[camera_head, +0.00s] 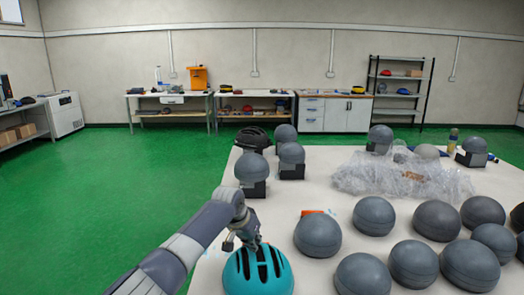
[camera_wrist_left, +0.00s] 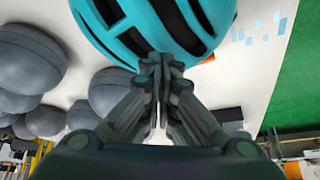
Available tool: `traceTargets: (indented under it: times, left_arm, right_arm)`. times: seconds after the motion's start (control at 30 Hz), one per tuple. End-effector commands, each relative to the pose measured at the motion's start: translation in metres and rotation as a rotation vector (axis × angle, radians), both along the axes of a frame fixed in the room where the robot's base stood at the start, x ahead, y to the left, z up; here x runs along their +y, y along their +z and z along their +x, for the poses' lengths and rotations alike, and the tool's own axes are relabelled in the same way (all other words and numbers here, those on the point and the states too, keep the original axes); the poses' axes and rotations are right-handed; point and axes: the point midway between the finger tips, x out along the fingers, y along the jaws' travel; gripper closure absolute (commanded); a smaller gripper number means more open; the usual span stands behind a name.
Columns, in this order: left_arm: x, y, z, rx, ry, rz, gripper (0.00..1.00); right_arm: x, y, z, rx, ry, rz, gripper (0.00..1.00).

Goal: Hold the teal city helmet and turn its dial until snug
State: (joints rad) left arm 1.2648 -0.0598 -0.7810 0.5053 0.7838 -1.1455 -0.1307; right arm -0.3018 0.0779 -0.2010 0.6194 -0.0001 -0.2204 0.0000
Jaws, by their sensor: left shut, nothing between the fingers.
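The teal city helmet (camera_head: 258,274) with dark vents sits on the white table at the bottom of the head view. In the left wrist view the helmet (camera_wrist_left: 200,28) fills the top middle. My left gripper (camera_head: 246,243) is at the helmet's far upper edge. In the left wrist view its fingers (camera_wrist_left: 160,68) are together right at the helmet's rim, with nothing seen between them. I cannot tell whether the tips touch the shell. The helmet's dial is not visible. My right gripper is not in view.
Several grey headforms (camera_head: 318,235) crowd the table right of the helmet. More headforms on black stands (camera_head: 252,172) are farther back. Clear plastic wrap (camera_head: 402,178) and a black helmet (camera_head: 252,139) lie on the white table (camera_head: 330,190). Green floor (camera_head: 110,190) is open at left.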

Motion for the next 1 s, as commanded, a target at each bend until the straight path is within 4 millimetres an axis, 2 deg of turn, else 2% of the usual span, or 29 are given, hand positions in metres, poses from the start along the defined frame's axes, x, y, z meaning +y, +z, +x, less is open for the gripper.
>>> traceTargets:
  times: [1.0]
  left_arm:
    - [0.0,-0.011,-0.001,0.003,0.001,0.001,1.0]
  right_arm:
    - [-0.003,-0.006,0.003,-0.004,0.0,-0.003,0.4]
